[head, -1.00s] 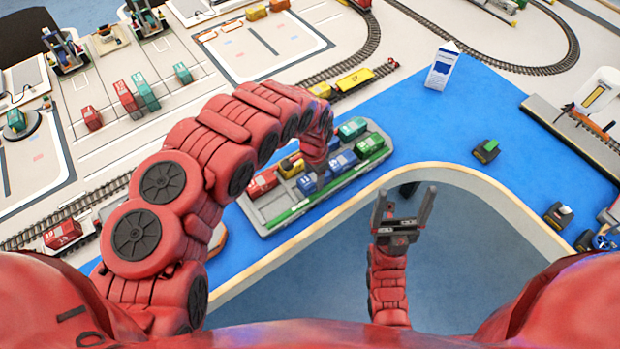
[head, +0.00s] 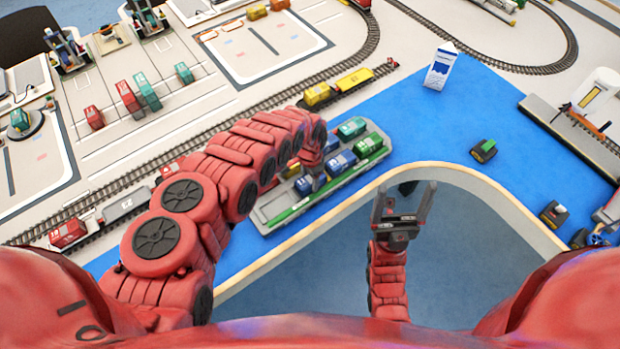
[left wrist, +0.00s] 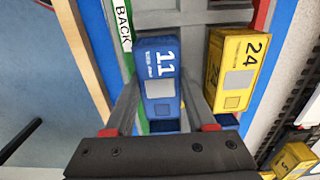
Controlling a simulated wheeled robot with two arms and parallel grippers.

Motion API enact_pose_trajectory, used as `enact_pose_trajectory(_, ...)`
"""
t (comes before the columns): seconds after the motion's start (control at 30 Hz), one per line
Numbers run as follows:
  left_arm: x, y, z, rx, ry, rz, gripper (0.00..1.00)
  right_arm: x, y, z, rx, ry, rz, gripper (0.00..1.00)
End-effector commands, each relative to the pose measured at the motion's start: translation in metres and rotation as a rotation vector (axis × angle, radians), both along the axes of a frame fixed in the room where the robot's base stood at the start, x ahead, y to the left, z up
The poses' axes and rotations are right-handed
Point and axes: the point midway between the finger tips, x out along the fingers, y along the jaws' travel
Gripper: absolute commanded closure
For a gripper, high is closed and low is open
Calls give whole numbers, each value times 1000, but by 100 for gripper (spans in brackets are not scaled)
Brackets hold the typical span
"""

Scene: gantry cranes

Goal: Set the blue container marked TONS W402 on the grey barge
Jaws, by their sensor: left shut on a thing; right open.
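A blue container (left wrist: 158,62) marked 11 is between the fingers of my left gripper (left wrist: 160,84) in the left wrist view; its smaller print is too small to read. The gripper is shut on it. In the head view my left gripper (head: 318,178) is over the grey barge (head: 262,215), partly hidden by my arm. I cannot tell whether the held container touches the deck. A yellow container (left wrist: 238,65) marked 24 stands just right of it in the left wrist view. My right gripper (head: 404,192) is open and empty, over the floor.
The barge also carries a teal container (head: 351,128), a green one (head: 369,145) and a blue one (head: 340,164). A green strip (left wrist: 122,22) marked BACK runs along its edge. A milk-carton-shaped block (head: 441,66) stands on the blue surface (head: 480,115), which is otherwise mostly clear there.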

Motion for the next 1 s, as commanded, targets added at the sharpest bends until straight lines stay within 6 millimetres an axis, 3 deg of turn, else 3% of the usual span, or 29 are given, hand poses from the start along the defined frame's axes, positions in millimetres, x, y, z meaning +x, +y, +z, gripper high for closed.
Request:
enact_pose_trajectory(0.03, 0, 0, -3, 0, 0, 0, 100, 0, 0, -3, 0, 0, 0, 14)
enact_pose_trajectory(0.07, 0, 0, -2, 0, 0, 0, 41, 0, 0, -2, 0, 0, 0, 14)
enact_pose_trajectory(0.2, 0, 0, -1, 0, 0, 0, 15, 0, 0, -1, 0, 0, 0, 14)
enact_pose_trajectory(0.63, 2, -1, 5, -2, -3, 0, 14, 0, 0, -1, 0, 0, 0, 14)
enact_pose_trajectory(1.0, 1, -1, 50, 0, -3, -2, 14, 0, 0, -12, 0, 0, 0, 14)
